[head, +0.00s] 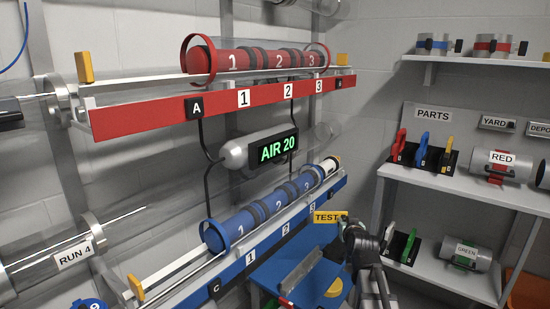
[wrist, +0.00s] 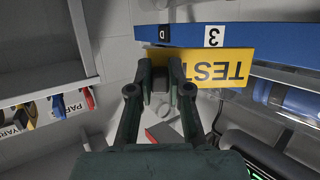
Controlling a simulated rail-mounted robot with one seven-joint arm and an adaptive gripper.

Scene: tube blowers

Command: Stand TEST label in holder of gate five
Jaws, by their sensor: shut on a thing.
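The yellow TEST label (head: 327,217) is held in my gripper (head: 350,224), near the right end of the lower blue rail (head: 250,256). In the wrist view, the TEST label (wrist: 212,68) sits between the fingertips of my gripper (wrist: 161,85), its lettering upside down. The label overlaps the blue rail (wrist: 185,35) near the number 3 plate (wrist: 214,36) and the letter D plate in that view. I cannot tell whether the label touches the rail. No holder marked five can be made out.
A red rail (head: 215,107) carries a red tube above. The AIR 20 unit (head: 276,149) hangs between the rails. Shelves (head: 455,190) with PARTS, RED and GREEN items stand at the right.

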